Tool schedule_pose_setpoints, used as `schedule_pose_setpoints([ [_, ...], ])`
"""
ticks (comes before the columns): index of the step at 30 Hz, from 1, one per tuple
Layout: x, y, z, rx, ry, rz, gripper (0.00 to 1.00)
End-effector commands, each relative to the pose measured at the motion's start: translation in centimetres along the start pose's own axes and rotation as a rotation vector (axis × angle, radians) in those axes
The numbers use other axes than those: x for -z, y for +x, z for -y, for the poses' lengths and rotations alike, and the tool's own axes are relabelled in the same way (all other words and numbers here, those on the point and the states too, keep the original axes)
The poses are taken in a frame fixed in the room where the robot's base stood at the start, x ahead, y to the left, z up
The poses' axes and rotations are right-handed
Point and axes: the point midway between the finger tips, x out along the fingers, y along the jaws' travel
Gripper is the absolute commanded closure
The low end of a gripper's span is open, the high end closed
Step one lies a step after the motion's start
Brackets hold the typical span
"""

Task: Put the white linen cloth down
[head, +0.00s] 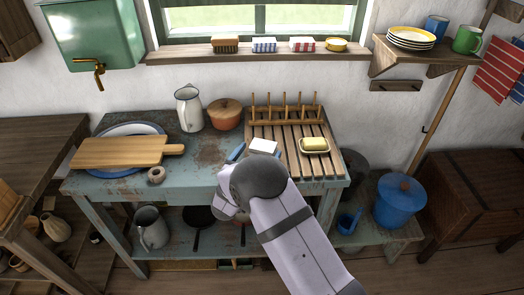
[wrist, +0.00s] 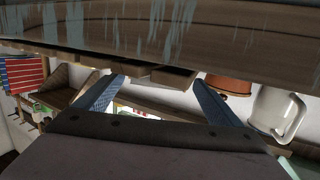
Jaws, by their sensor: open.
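A small white folded piece, likely the white linen cloth (head: 263,146), shows in the head view at the left edge of the slatted wooden rack (head: 318,165). My gripper (head: 258,152) is just in front of it, with its blue fingers apart on either side. My wrist hides the area below the cloth, and I cannot tell whether it touches the fingers or what it rests on. In the wrist view, my gripper (wrist: 159,80) is open, with no cloth clearly visible between the fingers.
The worn blue table (head: 203,152) also holds a cutting board (head: 118,152) on a plate, a white jug (head: 189,108), an orange pot (head: 225,114) and a butter dish (head: 314,146). Pegs (head: 285,108) stand along the rack's back. Bare tabletop lies left of my gripper.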

Motion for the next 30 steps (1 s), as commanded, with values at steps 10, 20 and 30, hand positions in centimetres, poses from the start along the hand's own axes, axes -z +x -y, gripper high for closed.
schedule_pose_setpoints([
  [10, 0.0, -3.4, 0.1, 0.001, 0.0, 0.0, 0.11],
  [20, 0.0, -3.5, 0.1, -0.001, 0.0, 0.001, 0.08],
  [30, 1.3, -2.3, 0.1, -0.036, 0.116, -0.01, 0.08],
])
